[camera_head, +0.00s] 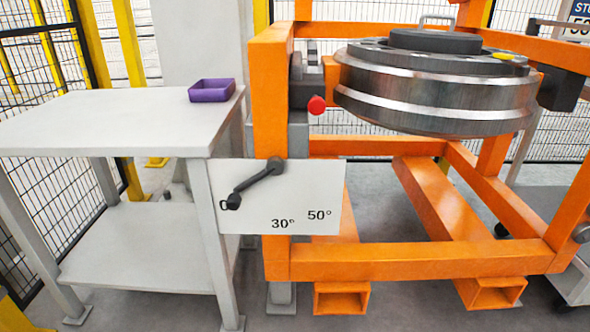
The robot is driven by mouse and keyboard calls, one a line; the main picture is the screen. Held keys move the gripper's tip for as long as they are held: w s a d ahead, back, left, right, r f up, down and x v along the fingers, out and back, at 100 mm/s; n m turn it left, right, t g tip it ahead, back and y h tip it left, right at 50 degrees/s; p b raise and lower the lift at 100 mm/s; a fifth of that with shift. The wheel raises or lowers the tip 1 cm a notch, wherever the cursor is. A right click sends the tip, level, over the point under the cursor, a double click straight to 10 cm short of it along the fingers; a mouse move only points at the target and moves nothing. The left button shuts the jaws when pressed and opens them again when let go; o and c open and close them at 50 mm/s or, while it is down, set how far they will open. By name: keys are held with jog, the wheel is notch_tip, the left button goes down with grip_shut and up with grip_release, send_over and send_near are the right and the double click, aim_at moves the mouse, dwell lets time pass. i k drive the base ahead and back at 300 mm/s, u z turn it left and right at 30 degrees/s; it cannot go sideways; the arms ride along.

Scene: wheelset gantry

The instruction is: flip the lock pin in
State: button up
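A red round knob (317,105), which looks like the head of the lock pin, sticks out beside the upper left post of the orange gantry frame (268,110). It sits just left of the large steel wheel (440,95), against a dark bracket (303,95). Whether the pin is in or out cannot be told from this view. A dark crank lever (256,186) is mounted over a white angle plate (315,180) marked 30° and 50°. Its handle points down and left, covering part of a mark at the plate's left edge. My gripper is not in view.
A light grey table (110,120) with a lower shelf stands left of the frame, with a purple tray (212,90) at its back right corner. Mesh fencing (45,100) with yellow posts runs behind. A grey trolley (575,260) stands at the right edge.

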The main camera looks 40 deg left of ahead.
aim_at(316, 106)
jog(key=z, duration=0.2)
jog(key=k, duration=0.2)
jog(key=u, duration=2.1)
